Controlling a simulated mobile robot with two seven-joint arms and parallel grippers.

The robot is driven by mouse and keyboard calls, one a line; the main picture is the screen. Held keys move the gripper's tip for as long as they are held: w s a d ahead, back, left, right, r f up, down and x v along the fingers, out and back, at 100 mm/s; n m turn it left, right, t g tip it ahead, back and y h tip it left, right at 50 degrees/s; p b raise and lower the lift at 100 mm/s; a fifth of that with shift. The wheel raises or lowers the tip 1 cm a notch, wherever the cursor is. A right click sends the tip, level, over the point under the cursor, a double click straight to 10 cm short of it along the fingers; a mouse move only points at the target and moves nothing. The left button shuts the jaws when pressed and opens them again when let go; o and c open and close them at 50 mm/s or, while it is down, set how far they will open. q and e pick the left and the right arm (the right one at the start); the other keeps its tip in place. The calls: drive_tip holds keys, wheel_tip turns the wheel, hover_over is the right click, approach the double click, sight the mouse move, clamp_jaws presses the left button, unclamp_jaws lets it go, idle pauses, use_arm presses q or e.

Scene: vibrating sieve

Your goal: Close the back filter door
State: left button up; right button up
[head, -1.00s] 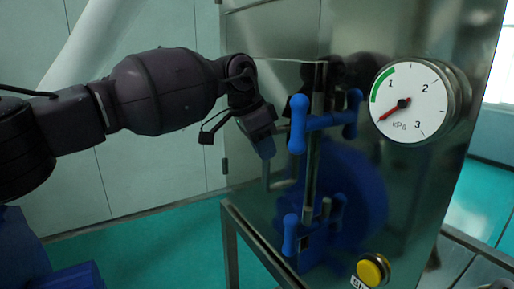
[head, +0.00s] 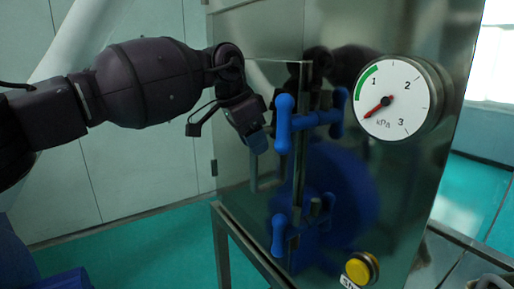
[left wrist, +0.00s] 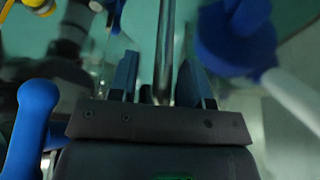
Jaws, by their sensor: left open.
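The filter door (head: 272,82) is a shiny steel panel on the front of the steel machine in the head view. A bent steel bar handle (head: 254,172) stands out from it. The frames do not show clearly how far the door stands open. My left gripper (head: 257,142) is at the upper part of this handle, left of the blue knobs. In the left wrist view my left gripper (left wrist: 158,72) is open, with a steel bar (left wrist: 166,40) between its two fingers. I cannot tell whether either finger touches the bar. My right gripper is not in view.
Blue clamp knobs, upper (head: 284,124) and lower (head: 279,234), stick out close to the right of my gripper. A pressure gauge (head: 391,98) and a yellow button (head: 358,270) are further right. A pale wall (head: 120,180) stands behind, and the floor is teal.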

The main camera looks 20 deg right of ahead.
use_arm(q)
drive_tip(key=v, duration=0.9)
drive_tip(key=shift+b, duration=0.45)
drive_tip(key=shift+s, duration=0.1)
drive_tip(key=shift+s+f, duration=0.1)
